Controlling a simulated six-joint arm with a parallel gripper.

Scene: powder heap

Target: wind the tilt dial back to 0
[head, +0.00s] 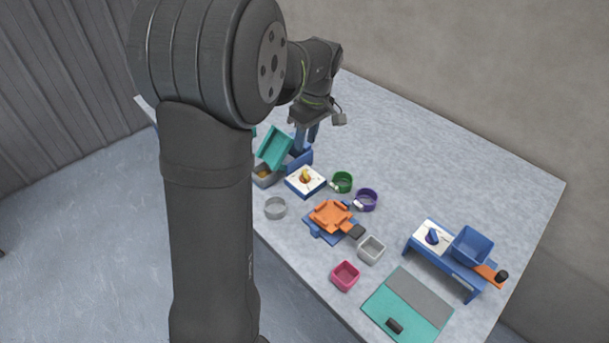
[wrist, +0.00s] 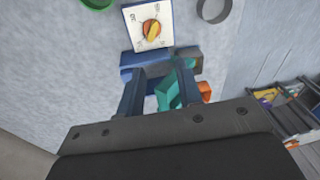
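A white dial plate (head: 305,180) with an orange and yellow knob (head: 305,177) sits beside a tilted teal tray (head: 274,147). The plate also shows in the wrist view (wrist: 150,25), with the knob (wrist: 152,30) turned at a slant; its marks are too small to read. My gripper (head: 304,146) is above the blue stand behind the dial. In the wrist view, my gripper (wrist: 158,75) has its fingers wide apart, with no knob between them. Part of the teal tray (wrist: 168,92) shows between and below the fingers. A second dial plate (head: 427,236) has a blue knob (head: 433,237).
A green ring cup (head: 342,181) and a purple one (head: 367,199) stand right of the dial, a grey cup (head: 275,208) in front. An orange piece (head: 332,214), a pink cup (head: 345,275) and a blue bin (head: 473,246) stand further right. The table's back is clear.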

